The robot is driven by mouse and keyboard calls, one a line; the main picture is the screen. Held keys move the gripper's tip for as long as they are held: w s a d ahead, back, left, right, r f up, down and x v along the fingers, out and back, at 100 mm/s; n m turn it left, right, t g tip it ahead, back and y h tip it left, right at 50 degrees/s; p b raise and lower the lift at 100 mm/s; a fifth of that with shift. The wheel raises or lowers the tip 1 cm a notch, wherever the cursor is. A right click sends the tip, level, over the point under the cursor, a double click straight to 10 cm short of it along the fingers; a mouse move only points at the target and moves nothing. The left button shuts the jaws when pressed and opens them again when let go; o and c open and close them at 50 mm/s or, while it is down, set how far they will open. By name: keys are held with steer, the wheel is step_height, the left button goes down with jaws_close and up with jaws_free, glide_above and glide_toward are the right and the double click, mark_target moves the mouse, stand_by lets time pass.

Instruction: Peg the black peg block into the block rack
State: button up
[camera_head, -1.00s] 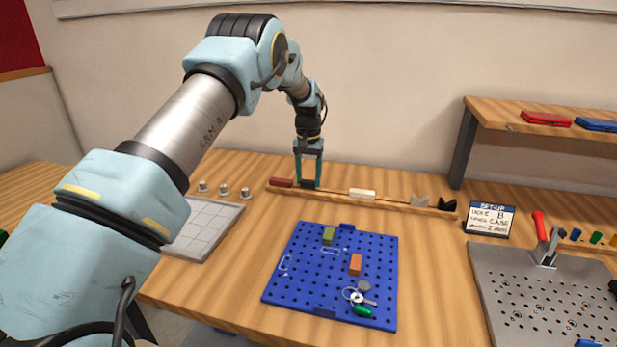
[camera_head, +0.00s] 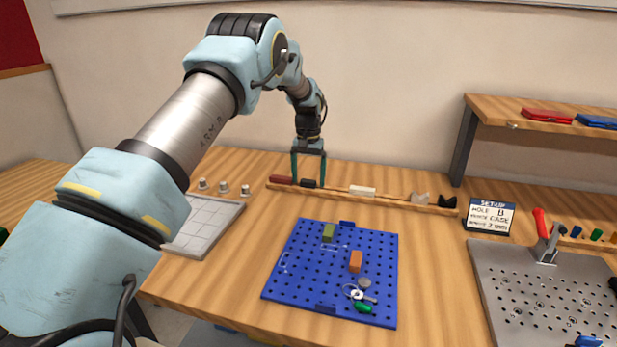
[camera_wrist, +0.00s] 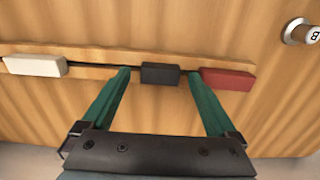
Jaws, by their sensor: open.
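The block rack (camera_head: 335,193) is a long, narrow wooden strip at the back of the table. The black peg block (camera_head: 308,183) sits in it, right of a dark red block (camera_head: 281,180) and left of a white block (camera_head: 362,191). In the wrist view the black peg block (camera_wrist: 160,74) lies between the fingertips, with a gap on each side. My gripper (camera_head: 308,185) is open around it, pointing down, with its teal fingers apart. It also shows in the wrist view (camera_wrist: 160,72). The block's underside is hidden.
A blue pegboard (camera_head: 290,285) with small blocks and keys lies in front. Several metal knobs (camera_head: 224,187) stand left. Bare wood lies between rack and pegboard.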

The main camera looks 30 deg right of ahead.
step_height(320, 180, up, 11)
steer(key=b, duration=0.3)
steer(key=shift+f, duration=0.1)
stand_by(0.4)
steer(key=a+n, duration=0.4)
steer(key=a, duration=2.1)
steer(key=s+a+f+n+t, duration=0.1)
steer(key=s+a+f+n, duration=0.2)
steer(key=s+a, duration=1.6)
steer(key=shift+s+a+t, duration=0.3)
steer(key=shift+s+a, duration=0.1)
steer(key=shift+a, duration=0.05)
